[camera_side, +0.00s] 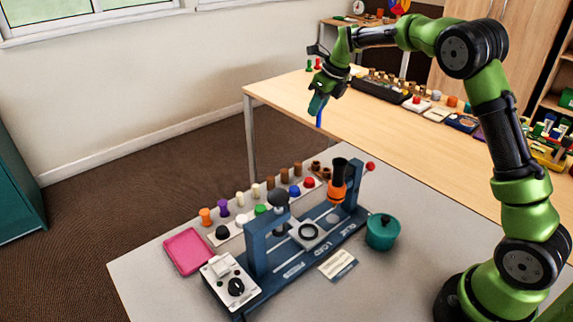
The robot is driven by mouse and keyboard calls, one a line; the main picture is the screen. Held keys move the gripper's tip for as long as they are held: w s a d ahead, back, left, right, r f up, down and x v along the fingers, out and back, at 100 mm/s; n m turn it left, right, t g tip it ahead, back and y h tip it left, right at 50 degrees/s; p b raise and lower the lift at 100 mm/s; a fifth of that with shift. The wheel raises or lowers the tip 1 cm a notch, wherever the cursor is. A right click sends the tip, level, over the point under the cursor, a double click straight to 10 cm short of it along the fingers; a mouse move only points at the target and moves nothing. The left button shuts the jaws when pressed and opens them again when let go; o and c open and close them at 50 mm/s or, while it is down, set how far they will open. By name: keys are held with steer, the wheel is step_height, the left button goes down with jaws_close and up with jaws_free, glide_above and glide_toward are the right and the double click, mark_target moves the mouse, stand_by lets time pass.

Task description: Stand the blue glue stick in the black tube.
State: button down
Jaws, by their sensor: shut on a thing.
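My gripper (318,104) is high over the far side of the grey table, shut on the blue glue stick (319,119). The stick shows as a thin blue piece pointing down below the fingers, clear of the table. A blue fixture (293,266) stands on the grey table below. I cannot tell for sure which of these is the black tube. My gripper is above and apart from both.
A strip with several coloured pegs and knobs (240,200) lies behind the fixture. A pink tray (187,251) and a white box with a black dial (229,283) are at left. A teal pot (382,232) stands right. A wooden table (400,129) behind holds several items.

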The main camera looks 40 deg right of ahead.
steer(key=s+a+r+n+y, duration=0.2)
steer(key=s+a+r+n, duration=0.2)
steer(key=s+a+r, duration=0.75)
steer(key=shift+s+a+f+n+g, duration=0.15)
steer(key=shift+s+f+n, duration=0.2)
steer(key=shift+s+f, duration=0.95)
steer(key=shift+s+a+f+n+g, duration=0.1)
steer(key=shift+s+f+n, duration=0.2)
steer(key=shift+s+f, duration=1)
steer(key=shift+s+a+f+n+g, duration=0.15)
steer(key=shift+s+f+n, duration=0.4)
steer(key=shift+f, duration=1.25)
steer(key=shift+s+f, duration=0.25)
steer(key=shift+f, duration=0.05)
steer(key=c, duration=0.6)
jaws_free()
steer(key=shift+r, duration=0.1)
